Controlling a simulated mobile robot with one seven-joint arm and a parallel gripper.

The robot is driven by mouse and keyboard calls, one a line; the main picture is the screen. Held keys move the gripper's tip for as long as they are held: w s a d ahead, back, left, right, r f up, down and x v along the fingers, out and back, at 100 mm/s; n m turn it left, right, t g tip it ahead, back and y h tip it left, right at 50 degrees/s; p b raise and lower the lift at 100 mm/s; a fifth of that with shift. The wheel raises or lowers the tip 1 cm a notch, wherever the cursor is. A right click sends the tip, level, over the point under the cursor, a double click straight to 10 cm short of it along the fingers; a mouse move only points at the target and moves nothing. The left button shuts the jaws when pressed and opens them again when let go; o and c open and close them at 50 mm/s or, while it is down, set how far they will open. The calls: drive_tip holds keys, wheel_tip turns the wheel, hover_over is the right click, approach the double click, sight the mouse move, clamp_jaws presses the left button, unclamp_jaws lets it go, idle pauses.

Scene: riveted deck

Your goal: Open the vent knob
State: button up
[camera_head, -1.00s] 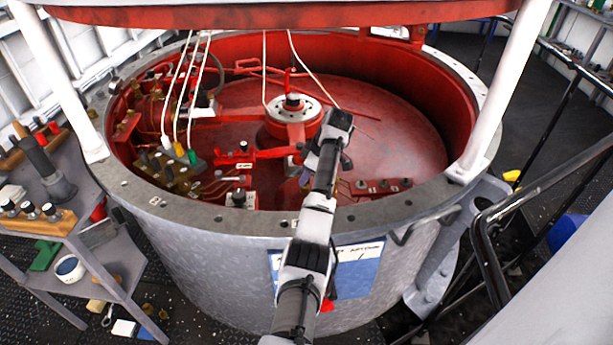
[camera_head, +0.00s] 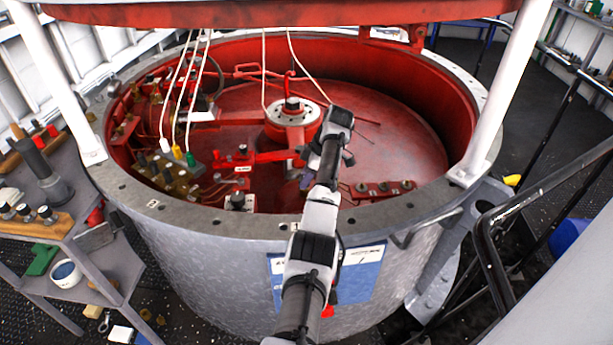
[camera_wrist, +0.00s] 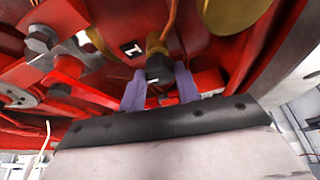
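A dark, blocky knob (camera_wrist: 158,68) on a brass-coloured fitting stands in the middle of the wrist view. I take it for the vent knob. The two purple fingers of my gripper (camera_wrist: 160,76) are spread, one on each side of it, with the tips beside the knob. I cannot tell whether either finger touches it. In the head view my gripper (camera_head: 306,178) is low inside the red drum, near its front wall. The arm hides most of the gripper there, and the knob cannot be made out.
The grey drum rim (camera_head: 190,219) runs under my arm. A central hub (camera_head: 293,112) stands behind the gripper, with red levers and brass valves (camera_head: 175,178) to the left. Small round fittings (camera_head: 384,187) lie to the right. White posts (camera_head: 485,110) flank the drum.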

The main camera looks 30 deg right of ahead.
drive_tip(key=o, duration=0.4)
drive_tip(key=shift+s+d+r, duration=0.1)
drive_tip(key=shift+d+r, duration=0.1)
drive_tip(key=shift+r, duration=0.35)
drive_tip(key=p+v, duration=0.2)
drive_tip(key=v, duration=1)
drive_tip(key=shift+r+p, duration=0.35)
